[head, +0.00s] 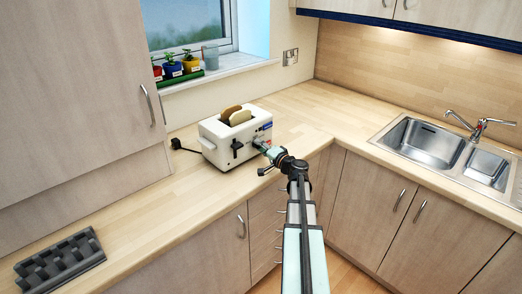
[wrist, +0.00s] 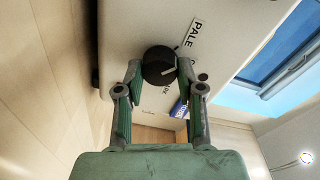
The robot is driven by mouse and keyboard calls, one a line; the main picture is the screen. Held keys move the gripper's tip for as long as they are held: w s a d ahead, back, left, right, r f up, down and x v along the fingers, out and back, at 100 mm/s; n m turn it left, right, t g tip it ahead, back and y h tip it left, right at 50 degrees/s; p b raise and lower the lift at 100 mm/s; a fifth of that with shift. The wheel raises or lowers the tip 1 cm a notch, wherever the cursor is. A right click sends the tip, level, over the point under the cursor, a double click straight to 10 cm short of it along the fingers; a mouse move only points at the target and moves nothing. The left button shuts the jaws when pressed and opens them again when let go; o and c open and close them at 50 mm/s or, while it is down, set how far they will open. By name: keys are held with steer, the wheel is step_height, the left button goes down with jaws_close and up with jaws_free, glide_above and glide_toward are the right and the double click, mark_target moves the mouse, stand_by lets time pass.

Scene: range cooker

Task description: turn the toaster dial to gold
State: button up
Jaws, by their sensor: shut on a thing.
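The white toaster (head: 225,147) stands on the counter with two slices of bread in its top slots. In the wrist view its side panel (wrist: 130,35) carries a round black dial (wrist: 158,62) with a white pointer mark on its right part. A white PALE label (wrist: 190,33) sits above and right of the dial. Other lettering below the dial is partly hidden by a finger, and I cannot read a gold label. My gripper (wrist: 159,72) is shut on the dial, one finger on each side. In the head view my gripper (head: 264,147) reaches the toaster's right end.
A black lever (head: 237,145) is on the toaster's front. The plug and cord (head: 178,144) lie to its left. A grey rack (head: 60,262) lies at the counter's near left. The sink (head: 430,143) is at right. Counter between toaster and sink is clear.

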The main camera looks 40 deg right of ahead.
steer(key=m+b, duration=0.1)
steer(key=m, duration=0.7)
steer(key=shift+m+g+y, duration=0.3)
steer(key=shift+m+g, duration=0.1)
stand_by(0.4)
steer(key=o, duration=1.1)
steer(key=shift+o, duration=0.2)
steer(key=s+r, duration=0.1)
steer(key=s, duration=1.1)
steer(key=shift+d, duration=0.25)
